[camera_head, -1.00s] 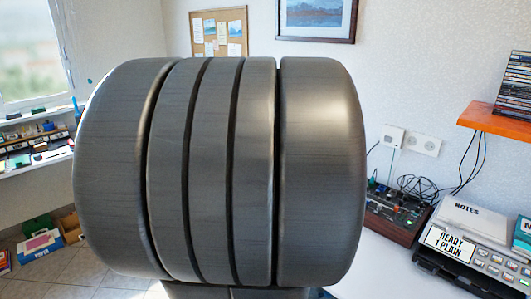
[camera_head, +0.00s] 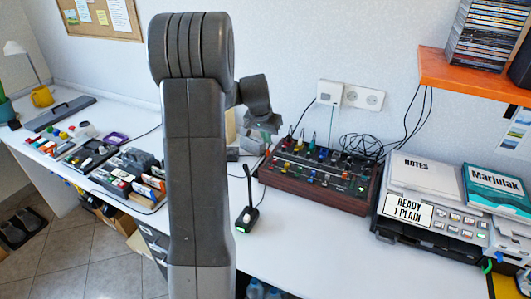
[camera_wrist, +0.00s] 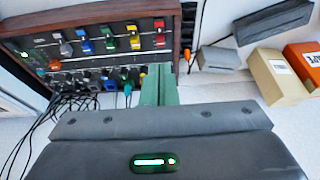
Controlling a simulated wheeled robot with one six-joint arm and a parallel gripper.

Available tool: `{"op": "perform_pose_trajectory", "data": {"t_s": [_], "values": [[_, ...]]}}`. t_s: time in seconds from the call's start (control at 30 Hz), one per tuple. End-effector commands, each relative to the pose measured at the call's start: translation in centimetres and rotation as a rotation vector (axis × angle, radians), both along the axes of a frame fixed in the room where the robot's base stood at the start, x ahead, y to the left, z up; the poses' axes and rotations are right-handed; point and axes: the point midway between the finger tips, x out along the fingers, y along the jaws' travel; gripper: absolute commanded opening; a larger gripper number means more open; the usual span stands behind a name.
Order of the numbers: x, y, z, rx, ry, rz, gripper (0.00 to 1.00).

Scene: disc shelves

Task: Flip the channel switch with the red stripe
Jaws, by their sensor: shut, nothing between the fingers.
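The mixer (camera_head: 318,192) is a dark panel in a brown wooden case on the white desk. It also shows in the wrist view (camera_wrist: 100,71), with rows of switches and knobs in several colours. A red-marked switch (camera_wrist: 158,39) is at the right end of the row near the wooden edge, beside a yellow one (camera_wrist: 134,42). The head view is too small to pick out the red stripe. My gripper (camera_wrist: 160,74) has green fingers, shut and empty, over the mixer's right edge in the wrist view.
A printer (camera_head: 440,212) stands right of the mixer. Black cables (camera_head: 362,143) run behind it to wall sockets (camera_head: 362,97). A small black microphone stand (camera_head: 246,215) is in front, left. An orange shelf (camera_head: 470,78) juts out at upper right.

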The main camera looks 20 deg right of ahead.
Motion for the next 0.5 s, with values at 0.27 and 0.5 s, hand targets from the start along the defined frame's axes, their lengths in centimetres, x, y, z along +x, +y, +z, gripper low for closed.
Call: {"op": "perform_pose_trajectory", "data": {"t_s": [0.27,0.5], "values": [[0.17,-0.37,-0.11,-0.001,-0.002,-0.008,0.00],[0.25,-0.49,-0.70,0.000,0.000,-0.008,0.00]]}}
